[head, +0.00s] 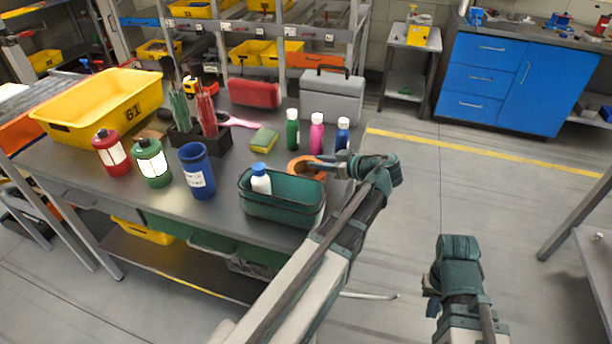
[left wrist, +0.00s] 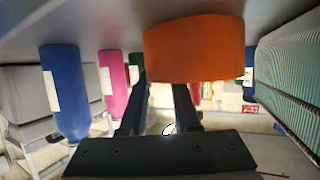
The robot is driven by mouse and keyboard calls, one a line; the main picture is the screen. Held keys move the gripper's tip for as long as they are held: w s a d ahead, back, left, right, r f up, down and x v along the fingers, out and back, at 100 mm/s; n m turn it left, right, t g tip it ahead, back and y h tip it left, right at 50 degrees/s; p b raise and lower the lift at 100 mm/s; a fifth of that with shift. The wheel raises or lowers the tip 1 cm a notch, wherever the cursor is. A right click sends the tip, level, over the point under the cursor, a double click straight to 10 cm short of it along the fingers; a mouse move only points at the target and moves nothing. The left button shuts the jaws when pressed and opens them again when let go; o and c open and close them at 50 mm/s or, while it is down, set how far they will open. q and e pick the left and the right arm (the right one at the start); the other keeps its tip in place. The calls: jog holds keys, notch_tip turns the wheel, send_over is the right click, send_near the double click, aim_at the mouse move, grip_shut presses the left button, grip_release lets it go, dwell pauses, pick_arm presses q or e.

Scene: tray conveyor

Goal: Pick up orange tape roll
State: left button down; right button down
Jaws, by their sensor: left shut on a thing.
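The orange tape roll (head: 305,167) lies flat at the right end of the grey workbench, behind the green bin. It also shows large in the left wrist view (left wrist: 195,52). My left gripper (head: 328,167) reaches it from the right and is shut on its near side; the fingers (left wrist: 160,105) partly pass behind the roll in the wrist view. The roll appears to be at bench level; I cannot tell whether it touches the top. My right gripper (head: 455,262) is over the floor to the right, away from the bench; its fingers are not clear.
A sponge (head: 264,140) lies to the left. The floor right of the bench is clear.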

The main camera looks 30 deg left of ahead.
dwell(0.7)
pick_arm(q)
notch_tip(320, 180, up, 10)
jog(key=p, duration=1)
jog(key=shift+r+p, duration=0.5)
dwell(1.3)
jog(key=shift+r, duration=0.1)
dwell(0.7)
notch_tip(320, 180, up, 6)
jog(key=p, duration=0.7)
notch_tip(320, 180, down, 6)
jog(key=b, duration=0.7)
dwell(0.4)
